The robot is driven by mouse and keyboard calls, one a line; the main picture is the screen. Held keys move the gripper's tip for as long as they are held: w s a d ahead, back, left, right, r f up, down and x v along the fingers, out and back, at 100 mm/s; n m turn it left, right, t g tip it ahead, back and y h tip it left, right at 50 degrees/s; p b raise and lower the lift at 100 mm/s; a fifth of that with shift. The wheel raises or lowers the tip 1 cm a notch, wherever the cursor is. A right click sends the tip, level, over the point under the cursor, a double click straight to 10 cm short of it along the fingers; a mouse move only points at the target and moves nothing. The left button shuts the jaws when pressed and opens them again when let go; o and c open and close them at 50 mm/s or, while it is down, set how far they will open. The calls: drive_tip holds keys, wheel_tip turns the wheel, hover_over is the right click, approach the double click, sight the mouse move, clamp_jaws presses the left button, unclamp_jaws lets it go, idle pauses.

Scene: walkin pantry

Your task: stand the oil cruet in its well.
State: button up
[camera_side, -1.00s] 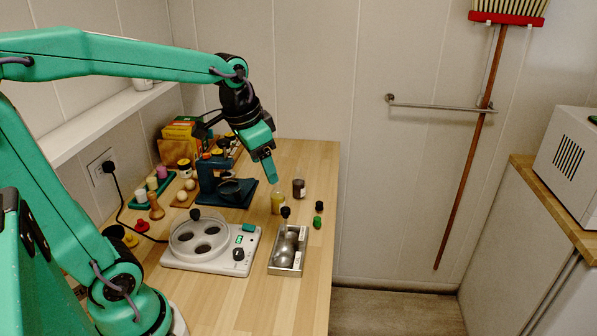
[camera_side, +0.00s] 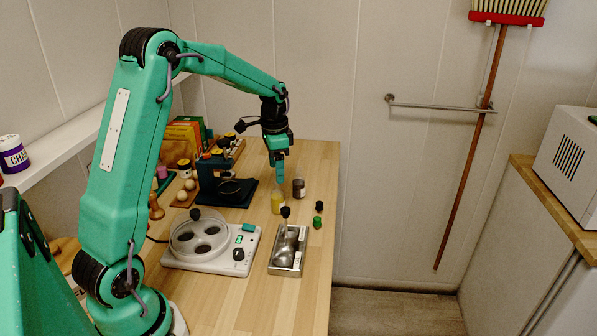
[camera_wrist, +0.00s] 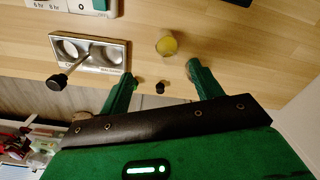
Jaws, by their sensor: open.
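The oil cruet appears to be the small yellow bottle (camera_side: 277,204) standing on the wooden counter, which also shows as a yellow round in the wrist view (camera_wrist: 167,44). A metal tray (camera_side: 286,266) with two round wells lies nearer the camera; in the wrist view the tray (camera_wrist: 122,42) is left of the bottle. A black-knobbed rod (camera_side: 285,212) rises from the tray. My gripper (camera_side: 277,176) points down above the bottle. In the wrist view its jaws (camera_wrist: 162,84) are apart with nothing held between them, and the bottle is beyond the tips.
A dark jar (camera_side: 299,188) stands close right of the bottle. A black cap (camera_side: 319,206) and a green cap (camera_side: 317,221) are nearby. A white appliance (camera_side: 211,254) is left of the tray, and a blue stand (camera_side: 222,187) is behind it. The counter's right edge is close.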

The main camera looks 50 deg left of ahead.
sight(277, 187)
drive_tip(key=shift+w+a+f, duration=0.25)
drive_tip(key=shift+a+f, duration=0.4)
drive_tip(key=shift+f, duration=0.1)
drive_tip(key=shift+f, duration=0.1)
drive_tip(key=shift+f, duration=1.2)
drive_tip(key=shift+f, duration=0.15)
drive_tip(key=shift+w+f, duration=0.15)
drive_tip(key=shift+f, duration=2.3)
drive_tip(key=shift+c, duration=0.5)
drive_tip(key=c, duration=1.1)
